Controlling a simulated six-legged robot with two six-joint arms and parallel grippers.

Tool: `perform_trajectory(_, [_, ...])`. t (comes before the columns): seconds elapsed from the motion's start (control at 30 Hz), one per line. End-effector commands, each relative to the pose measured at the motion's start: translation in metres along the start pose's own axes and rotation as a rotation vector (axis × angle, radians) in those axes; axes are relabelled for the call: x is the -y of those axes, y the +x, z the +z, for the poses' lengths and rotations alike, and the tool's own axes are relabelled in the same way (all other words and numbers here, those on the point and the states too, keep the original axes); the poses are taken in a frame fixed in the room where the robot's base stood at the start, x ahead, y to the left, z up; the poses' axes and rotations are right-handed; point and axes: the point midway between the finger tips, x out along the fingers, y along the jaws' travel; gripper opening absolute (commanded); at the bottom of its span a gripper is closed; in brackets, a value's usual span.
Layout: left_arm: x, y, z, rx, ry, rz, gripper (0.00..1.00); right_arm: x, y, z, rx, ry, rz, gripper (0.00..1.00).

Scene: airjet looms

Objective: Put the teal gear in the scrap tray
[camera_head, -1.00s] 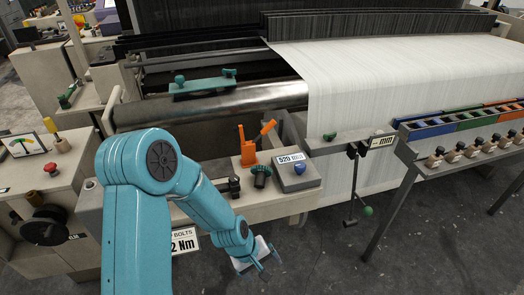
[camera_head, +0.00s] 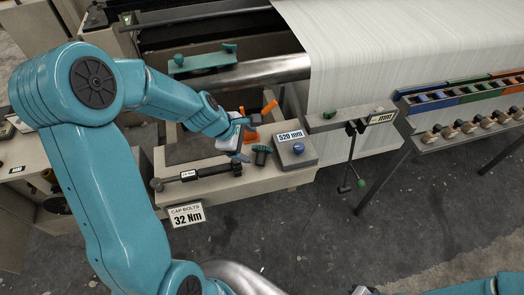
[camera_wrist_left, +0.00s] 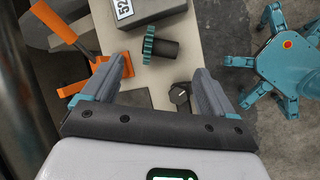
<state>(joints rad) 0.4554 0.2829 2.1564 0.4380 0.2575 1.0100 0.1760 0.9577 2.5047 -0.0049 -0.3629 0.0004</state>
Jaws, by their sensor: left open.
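The teal gear (camera_head: 261,154), a small toothed wheel with a dark hub, sits on the pale bench ledge beside the grey 520 box. In the left wrist view the teal gear (camera_wrist_left: 149,46) lies on its side, hub pointing right. My left gripper (camera_head: 240,151) is open and empty, just left of the gear in the head view. In the left wrist view my left gripper (camera_wrist_left: 155,76) has its fingers spread, with the gear beyond the fingertips and roughly between them. Part of my right arm shows at the bottom edge; its jaws are not seen. I cannot tell which container is the scrap tray.
An orange clamp-like part (camera_head: 268,108) stands behind the gear. The grey box (camera_head: 297,150) with a blue knob is to its right. A dark torque tool (camera_head: 205,171) lies in front. A rack with blue (camera_head: 435,103), green and orange bins stands at the right.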

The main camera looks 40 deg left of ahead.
Motion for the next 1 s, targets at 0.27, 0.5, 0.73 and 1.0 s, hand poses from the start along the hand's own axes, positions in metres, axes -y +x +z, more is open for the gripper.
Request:
perform_trajectory(0.27, [-0.001,0.044,0.001,0.000,0.003,0.001,0.87,-0.004,0.011,0.000,0.000,0.000,0.000,0.43])
perform_trajectory(0.5, [-0.002,0.076,-0.001,0.000,0.003,-0.002,0.87,-0.008,0.021,-0.001,0.000,0.000,0.000,0.43])
perform_trajectory(0.73, [-0.004,0.098,-0.001,-0.001,0.003,0.002,0.87,-0.010,0.027,-0.001,0.000,0.000,0.000,0.43])
perform_trajectory(1.0, [-0.005,0.098,-0.001,-0.001,0.003,0.002,0.68,-0.009,0.026,-0.001,0.000,0.000,0.000,0.43])
